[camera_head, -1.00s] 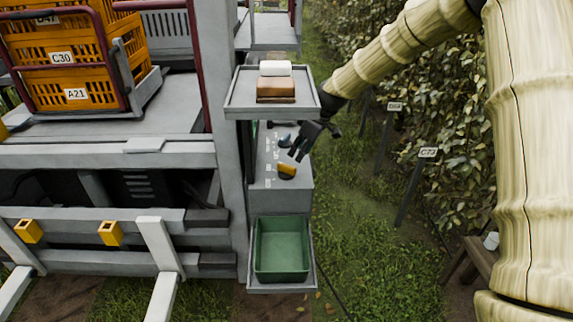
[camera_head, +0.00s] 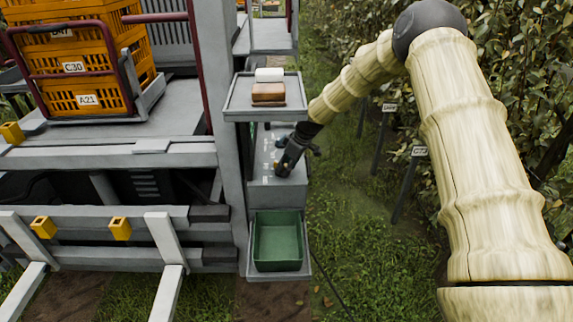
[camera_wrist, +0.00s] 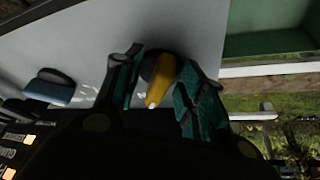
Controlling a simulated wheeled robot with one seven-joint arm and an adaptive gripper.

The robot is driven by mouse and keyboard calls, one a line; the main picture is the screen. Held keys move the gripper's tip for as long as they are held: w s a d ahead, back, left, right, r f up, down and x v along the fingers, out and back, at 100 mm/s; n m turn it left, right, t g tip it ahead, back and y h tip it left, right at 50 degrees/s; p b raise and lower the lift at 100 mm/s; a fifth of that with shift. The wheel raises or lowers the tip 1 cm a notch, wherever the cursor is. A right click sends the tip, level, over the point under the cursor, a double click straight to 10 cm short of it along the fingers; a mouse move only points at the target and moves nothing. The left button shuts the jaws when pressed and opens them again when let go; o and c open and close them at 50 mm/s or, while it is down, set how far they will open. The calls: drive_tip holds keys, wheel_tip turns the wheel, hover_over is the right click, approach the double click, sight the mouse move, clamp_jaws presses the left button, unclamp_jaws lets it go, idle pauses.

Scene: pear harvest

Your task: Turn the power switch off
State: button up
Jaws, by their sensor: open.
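A grey control panel (camera_head: 285,198) stands on the machine's right side, below a shelf. A yellow knob (camera_wrist: 161,78) on a dark round base sits on the panel face. My gripper (camera_head: 284,168) is at the panel and mostly covers this knob in the head view. In the wrist view my gripper's two green-padded fingers (camera_wrist: 162,88) are open, one on each side of the knob. Contact cannot be told. A blue control (camera_wrist: 50,88) lies to the left of the fingers in the wrist view. Which control is the power switch cannot be read.
A grey shelf (camera_head: 240,113) above the panel holds a white block (camera_head: 269,75) and a brown block (camera_head: 268,95). A green bin (camera_head: 259,257) sits below the panel. Orange crates (camera_head: 88,87) stand on the platform at left. Grass and bushes lie to the right.

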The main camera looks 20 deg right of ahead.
drive_tip(key=shift+s+r, duration=0.5)
drive_tip(key=shift+s, duration=0.15)
drive_tip(key=shift+w+f, duration=0.5)
drive_tip(key=shift+c, duration=1.4)
drive_tip(key=shift+w+f, duration=0.15)
drive_tip(key=shift+w, duration=0.05)
drive_tip(key=c, duration=0.3)
drive_tip(key=shift+s+r, duration=0.2)
drive_tip(key=shift+r, duration=0.05)
clamp_jaws()
